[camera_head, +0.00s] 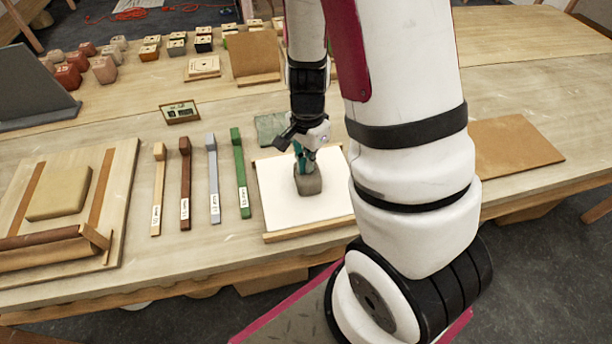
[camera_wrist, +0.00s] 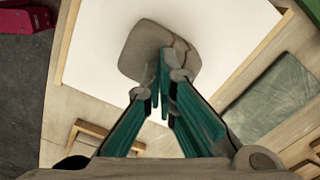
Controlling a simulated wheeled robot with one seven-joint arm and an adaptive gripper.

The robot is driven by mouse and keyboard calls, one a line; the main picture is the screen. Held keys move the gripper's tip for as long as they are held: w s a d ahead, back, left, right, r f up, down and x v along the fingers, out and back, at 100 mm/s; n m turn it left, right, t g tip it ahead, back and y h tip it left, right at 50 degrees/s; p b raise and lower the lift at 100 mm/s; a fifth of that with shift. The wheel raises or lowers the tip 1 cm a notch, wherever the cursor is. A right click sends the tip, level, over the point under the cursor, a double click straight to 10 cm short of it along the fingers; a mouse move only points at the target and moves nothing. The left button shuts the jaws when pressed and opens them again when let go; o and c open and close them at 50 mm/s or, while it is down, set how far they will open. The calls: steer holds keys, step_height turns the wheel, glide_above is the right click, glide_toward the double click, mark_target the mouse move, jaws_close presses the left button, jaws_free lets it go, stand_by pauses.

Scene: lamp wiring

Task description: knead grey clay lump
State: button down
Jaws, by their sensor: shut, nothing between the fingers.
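The grey clay lump (camera_head: 309,183) sits on a white board (camera_head: 280,207) with wooden edge strips, left of my arm. It also shows in the wrist view (camera_wrist: 147,52) as a rounded block with a groove or crease on its right side. My gripper (camera_head: 303,160) points down over the lump, and its teal fingers (camera_wrist: 165,80) are shut together. The fingertips overlap the lump's near right part in the wrist view; they seem to touch it or press into it, with nothing held between them. Part of the board is hidden behind my arm.
Several coloured sticks with labels (camera_head: 213,180) lie left of the board. Further left is a wooden frame (camera_head: 112,190) with a tan slab (camera_head: 60,193). A grey-green slab (camera_head: 271,127) lies just behind the board. A brown sheet (camera_head: 514,144) lies at right. Small blocks fill the back left.

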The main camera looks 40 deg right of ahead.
stand_by(0.3)
steer(key=shift+r+p, duration=0.9)
steer(key=shift+r, duration=0.15)
steer(key=shift+f, duration=0.35)
steer(key=shift+f+b, duration=0.3)
steer(key=shift+b, duration=0.1)
steer(key=shift+f, duration=0.3)
steer(key=shift+r+p, duration=0.6)
steer(key=shift+r, duration=0.35)
